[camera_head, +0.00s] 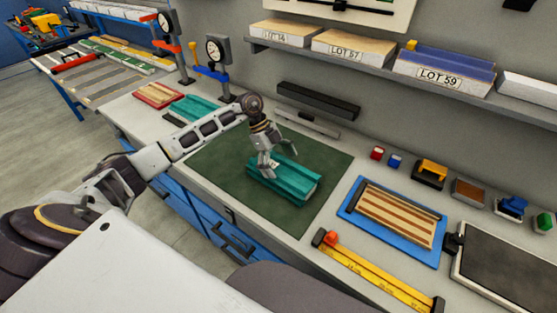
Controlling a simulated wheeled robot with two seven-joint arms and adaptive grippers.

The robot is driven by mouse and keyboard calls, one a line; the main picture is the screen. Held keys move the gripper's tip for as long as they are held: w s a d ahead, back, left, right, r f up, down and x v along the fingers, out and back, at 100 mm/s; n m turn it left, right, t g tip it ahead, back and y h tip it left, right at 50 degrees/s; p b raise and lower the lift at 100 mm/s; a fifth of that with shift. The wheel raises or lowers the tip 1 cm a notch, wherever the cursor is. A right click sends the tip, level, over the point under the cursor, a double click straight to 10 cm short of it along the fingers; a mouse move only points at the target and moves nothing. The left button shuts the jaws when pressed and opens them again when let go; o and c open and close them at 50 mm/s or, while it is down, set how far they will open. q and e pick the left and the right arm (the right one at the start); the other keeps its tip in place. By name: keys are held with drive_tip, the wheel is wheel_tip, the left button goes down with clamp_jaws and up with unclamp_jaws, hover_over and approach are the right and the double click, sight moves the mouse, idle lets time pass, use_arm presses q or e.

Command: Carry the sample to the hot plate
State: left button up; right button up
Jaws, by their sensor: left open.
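My left gripper (272,164) is open, at the left end of a teal grooved block (295,183) on the dark green mat (235,155). A small pale patch shows at its fingertips; I cannot tell whether it is a sample or part of a finger, or whether the fingers touch the block. A brown-and-cream striped panel (398,212) lies on a blue tray (353,222) to the right. A dark flat plate with a pale frame (510,268) lies at the right edge; it may be the hot plate. My right gripper is not in view.
A yellow ruler bar (375,272) lies near the bench's front edge. Small coloured tools, including a yellow-handled one (432,170), stand along the back right. Two dial gauges (217,52) stand at the back left. A shelf with labelled boxes (352,48) overhangs the bench.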

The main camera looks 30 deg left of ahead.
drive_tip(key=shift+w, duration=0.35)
use_arm(q)
drive_tip(key=c, duration=0.9)
drive_tip(key=o, duration=0.3)
drive_tip(key=shift+f, duration=0.1)
drive_tip(key=shift+c, duration=1.4)
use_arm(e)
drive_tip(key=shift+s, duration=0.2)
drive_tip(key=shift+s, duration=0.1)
use_arm(q)
drive_tip(key=shift+r, duration=0.2)
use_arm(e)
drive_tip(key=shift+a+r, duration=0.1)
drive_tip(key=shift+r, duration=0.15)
